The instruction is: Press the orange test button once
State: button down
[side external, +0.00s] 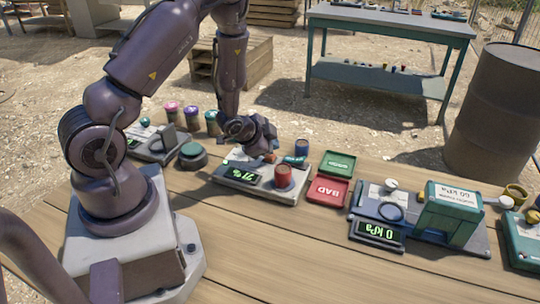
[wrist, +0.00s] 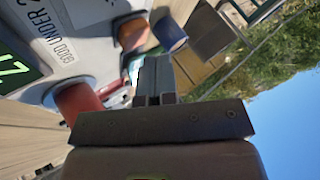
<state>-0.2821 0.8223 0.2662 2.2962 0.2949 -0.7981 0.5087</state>
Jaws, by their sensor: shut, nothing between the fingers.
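My gripper (side external: 264,150) is shut and empty, low over the back of a grey test device in the middle of the table. Its closed fingers (wrist: 153,80) show in the wrist view. A small orange part (side external: 270,158), apparently the test button, shows just at the fingertips, partly hidden by them. I cannot tell whether they touch it. The device's green display (side external: 245,175) seems to read 21%. A red-brown canister (side external: 283,176) stands at the device's front right; it also shows in the wrist view (wrist: 78,103).
A blue canister (side external: 302,147) stands close behind the gripper. Green (side external: 338,164) and red BAD (side external: 327,191) trays lie to the right. A pressure tester (side external: 450,212) reading 0 kPa stands farther right. The front of the table is clear.

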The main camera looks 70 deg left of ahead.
aim_at(270, 157)
jog(key=shift+r, duration=2.5)
jog(key=s+f+n+g, duration=0.1)
jog(key=s, duration=0.1)
jog(key=s+f+n+g, duration=0.1)
jog(key=g, duration=0.1)
jog(key=shift+s+d+f, duration=0.1)
jog(key=shift+s+f, duration=0.05)
jog(key=shift+s, duration=0.2)
jog(key=s+d+r+n+h, duration=0.1)
jog(key=s+d+r, duration=0.3)
jog(key=d+r, duration=0.2)
jog(key=s+d+r+n+h, duration=0.1)
jog(key=s+d+r, duration=0.3)
jog(key=r, duration=0.7)
jog(key=s+d+r+h, duration=0.1)
jog(key=s+d+r, duration=0.2)
jog(key=d+r, duration=0.5)
jog(key=shift+s+d+r+n, duration=0.25)
jog(key=shift+s+r+n, duration=0.15)
jog(key=shift+r, duration=0.15)
